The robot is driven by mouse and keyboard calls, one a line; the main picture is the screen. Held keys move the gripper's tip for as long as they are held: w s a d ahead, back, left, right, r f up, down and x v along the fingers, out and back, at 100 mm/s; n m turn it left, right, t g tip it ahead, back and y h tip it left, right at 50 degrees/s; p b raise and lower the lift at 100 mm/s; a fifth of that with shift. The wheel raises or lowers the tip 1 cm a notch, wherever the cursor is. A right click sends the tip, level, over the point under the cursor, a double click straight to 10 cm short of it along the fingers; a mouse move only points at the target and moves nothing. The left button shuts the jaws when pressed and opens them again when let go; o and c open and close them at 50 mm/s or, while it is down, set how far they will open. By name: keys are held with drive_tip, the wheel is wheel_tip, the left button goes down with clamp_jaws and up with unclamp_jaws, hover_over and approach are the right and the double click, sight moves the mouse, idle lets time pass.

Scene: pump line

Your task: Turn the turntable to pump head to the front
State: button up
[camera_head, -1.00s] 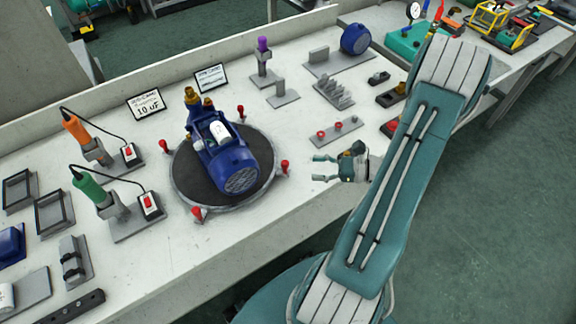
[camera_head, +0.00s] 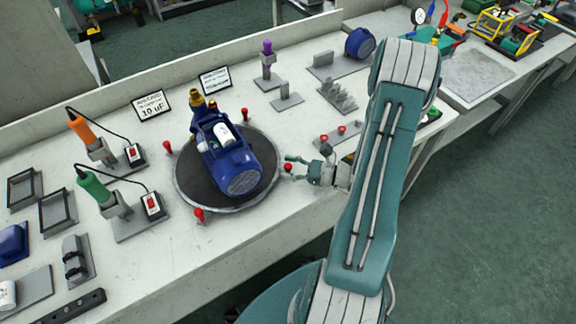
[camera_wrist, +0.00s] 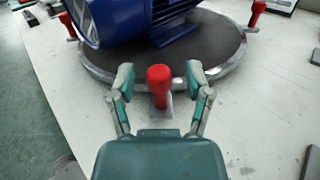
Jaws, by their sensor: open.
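The turntable (camera_head: 182,190) is a round dark disc with a metal rim and several red-knobbed handles around it. A blue pump (camera_head: 232,165) with brass fittings (camera_head: 205,103) lies on it, its round grilled end towards the table's front edge. My gripper (camera_head: 288,168) is at the turntable's right side, by a red knob. In the wrist view my gripper (camera_wrist: 160,78) is open, with one finger on each side of the red knob (camera_wrist: 158,88). I cannot tell whether the fingers touch it. The turntable rim (camera_wrist: 108,76) and the pump (camera_wrist: 125,18) show just beyond.
A green screwdriver (camera_head: 92,186) and an orange one (camera_head: 80,128) stand in holders left of the turntable, with red switches beside them. Two label cards (camera_head: 152,104) stand behind it. A plate with red buttons (camera_head: 325,138) lies just beyond my gripper. The table front is clear.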

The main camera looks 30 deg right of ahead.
drive_tip(key=shift+w+a, duration=0.1)
clamp_jaws()
drive_tip(key=shift+w+d, duration=0.8)
drive_tip(key=shift+w, duration=0.2)
drive_tip(key=shift+w+d, duration=0.75)
drive_tip(key=shift+w, duration=0.2)
unclamp_jaws()
drive_tip(key=v, duration=1.2)
drive_tip(key=shift+d, duration=0.1)
